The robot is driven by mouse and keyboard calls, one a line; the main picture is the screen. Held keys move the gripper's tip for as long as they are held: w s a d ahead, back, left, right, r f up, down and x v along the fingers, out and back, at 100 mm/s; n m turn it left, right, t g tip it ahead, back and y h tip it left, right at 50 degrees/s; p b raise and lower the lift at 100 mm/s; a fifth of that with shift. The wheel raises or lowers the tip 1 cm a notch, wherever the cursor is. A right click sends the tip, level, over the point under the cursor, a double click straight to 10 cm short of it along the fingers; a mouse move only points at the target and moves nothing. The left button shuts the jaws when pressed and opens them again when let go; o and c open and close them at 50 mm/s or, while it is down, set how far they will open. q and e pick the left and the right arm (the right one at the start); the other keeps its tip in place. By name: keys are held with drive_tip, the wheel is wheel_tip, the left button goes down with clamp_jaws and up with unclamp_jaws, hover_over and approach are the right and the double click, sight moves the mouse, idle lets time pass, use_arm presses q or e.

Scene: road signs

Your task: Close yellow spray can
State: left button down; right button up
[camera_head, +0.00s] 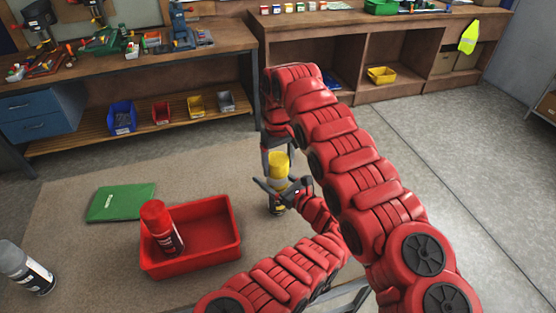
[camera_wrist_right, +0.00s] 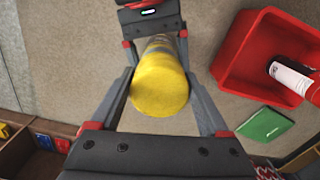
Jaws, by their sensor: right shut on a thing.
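The yellow spray can (camera_head: 277,206) stands upright on the mat, right of the red bin. Its yellow cap (camera_head: 279,163) is at the top, in line with the can; I cannot tell whether it is fully seated. My right gripper (camera_wrist_right: 160,85) reaches over from the far side and is shut on the cap, one finger on each side. My left gripper (camera_head: 279,191) comes from the near side, lower down, with its fingers on both sides of the can body. In the right wrist view the cap (camera_wrist_right: 160,90) hides most of the can.
A red bin (camera_head: 238,245) holds a red-capped spray can (camera_head: 160,228). A green flat case (camera_head: 120,202) lies behind it. A grey spray can (camera_head: 25,268) stands at the left edge. Workbenches (camera_head: 200,50) line the back. My right arm covers much of the right side.

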idle(0.5)
drive_tip(key=shift+f, duration=0.85)
drive_tip(key=shift+f, duration=0.65)
drive_tip(key=o, duration=1.1)
drive_tip(key=shift+o, duration=0.2)
drive_tip(key=shift+r, duration=3.75)
use_arm(q)
unclamp_jaws()
